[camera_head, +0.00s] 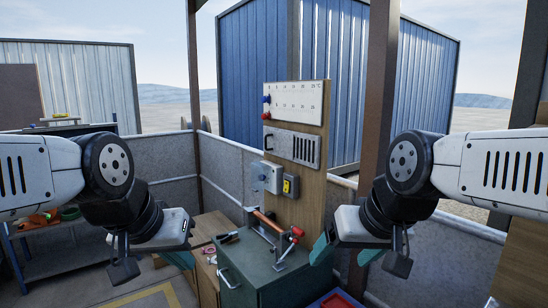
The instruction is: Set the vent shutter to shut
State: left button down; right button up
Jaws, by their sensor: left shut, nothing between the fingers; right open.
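The vent shutter (292,146) is a pale plate on the upright wooden board, ahead of me and a little right of centre. Dark upright slots (305,149) show in its right part, and a dark handle (269,143) stands at its left end. I cannot tell for sure how far the slots are covered. My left gripper (181,259) is shut and empty, low and left of the board. My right gripper (345,254) is open and empty, low and right of the board. Both are well apart from the shutter, which is not blocked from view.
Above the shutter is a white scale panel (300,101) with blue and red knobs. A green cabinet (262,270) carries a red-knobbed lever device (290,240) and pliers. A brown post (379,90) stands right.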

aim_at(282, 144)
jog(key=i+j, duration=0.35)
jog(key=i, duration=0.15)
jog(key=i+j, duration=0.35)
jog(key=i, duration=0.2)
